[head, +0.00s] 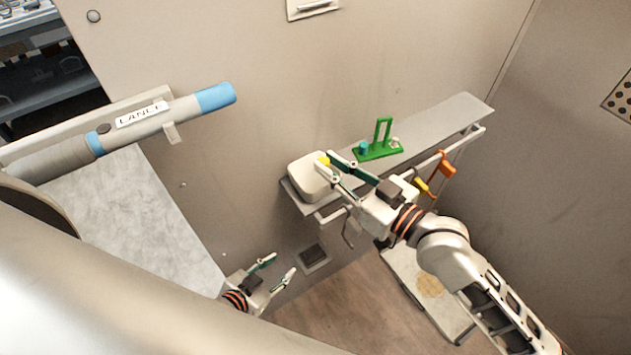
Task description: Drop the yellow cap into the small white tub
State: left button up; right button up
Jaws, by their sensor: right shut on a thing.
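The yellow cap (323,161) is held between the fingertips of my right gripper (330,167). The gripper is shut on it, and the cap is partly hidden by the fingers. It appears over the small white tub (304,183), near the tub's upper right side; I cannot tell how high above the rim it is. The tub stands at the left end of the grey shelf. My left gripper (283,269) is low in the picture, apart from the tub, with its fingers spread and nothing between them.
A green holder (379,151) with a teal piece stands on the shelf (440,120), right of the tub. Orange and yellow tools (441,168) hang from the rail in front. A grey and blue lance (165,120) lies at the upper left. A pale panel (430,290) lies below.

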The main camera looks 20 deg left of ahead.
jog(key=shift+f+b, duration=0.35)
jog(key=shift+f, duration=0.2)
jog(key=o, duration=0.8)
jog(key=shift+c, duration=0.2)
pick_arm(q)
jog(key=shift+w+d+r+h, duration=0.3)
jog(key=shift+w+d+r, duration=0.15)
jog(key=shift+w+d, duration=0.1)
pick_arm(e)
jog(key=v, duration=1.2)
